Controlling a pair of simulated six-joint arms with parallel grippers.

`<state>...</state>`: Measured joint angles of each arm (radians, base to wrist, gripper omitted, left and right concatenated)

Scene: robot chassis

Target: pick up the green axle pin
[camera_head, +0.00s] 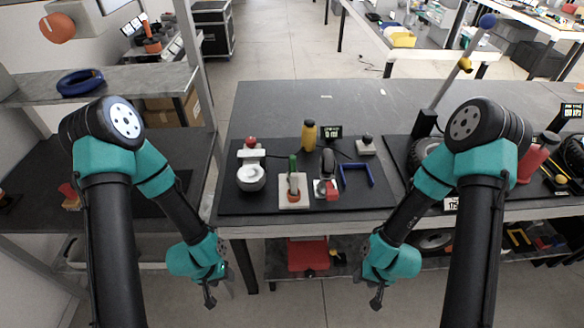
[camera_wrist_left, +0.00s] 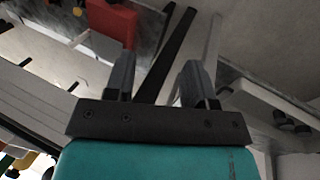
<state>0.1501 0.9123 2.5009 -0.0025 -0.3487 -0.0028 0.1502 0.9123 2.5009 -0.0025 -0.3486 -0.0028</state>
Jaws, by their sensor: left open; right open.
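My right gripper (camera_head: 376,298) hangs low in front of the table, right of the pin, and holds nothing visible.
A white round device (camera_head: 251,177) stands left of the pin. A yellow bottle (camera_head: 309,135) stands behind it. A red-and-white part (camera_head: 326,189) and a blue bracket (camera_head: 356,174) lie to its right. A red box (camera_head: 308,254) sits on the lower shelf. The table's back is mostly clear.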

